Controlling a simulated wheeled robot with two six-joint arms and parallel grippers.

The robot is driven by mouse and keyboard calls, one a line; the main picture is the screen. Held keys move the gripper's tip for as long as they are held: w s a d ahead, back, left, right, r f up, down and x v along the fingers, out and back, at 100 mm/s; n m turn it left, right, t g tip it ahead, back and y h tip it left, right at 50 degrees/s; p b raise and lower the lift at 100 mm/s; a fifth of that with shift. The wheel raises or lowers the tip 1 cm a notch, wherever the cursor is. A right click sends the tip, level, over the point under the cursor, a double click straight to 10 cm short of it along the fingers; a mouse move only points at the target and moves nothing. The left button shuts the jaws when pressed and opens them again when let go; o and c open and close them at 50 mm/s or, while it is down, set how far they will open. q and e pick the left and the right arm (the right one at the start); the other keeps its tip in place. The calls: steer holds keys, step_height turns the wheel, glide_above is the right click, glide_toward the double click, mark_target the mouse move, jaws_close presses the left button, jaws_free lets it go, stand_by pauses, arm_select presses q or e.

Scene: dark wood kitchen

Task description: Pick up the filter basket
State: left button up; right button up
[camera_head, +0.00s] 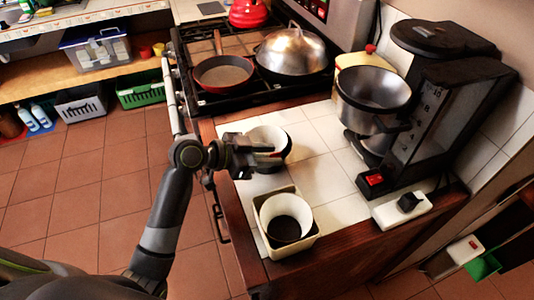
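A round black holder with a white upper part (268,136), which looks like the filter basket, stands on the white tiled counter. My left gripper (268,158) comes from the left and is at its near left side, with its fingers overlapping it. Whether the fingers touch it, and how far apart they are, I cannot tell. A small red patch shows between the fingers and the basket. My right gripper is not in view.
A square cream tub (310,239) holding a white cup with dark contents stands nearer me. The coffee maker (440,118) and a steel pot (372,92) stand to the right. The stove (237,48) is behind.

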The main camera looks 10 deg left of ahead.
arm_select(q)
jaws_close()
steer(key=shift+s, duration=0.1)
stand_by(1.3)
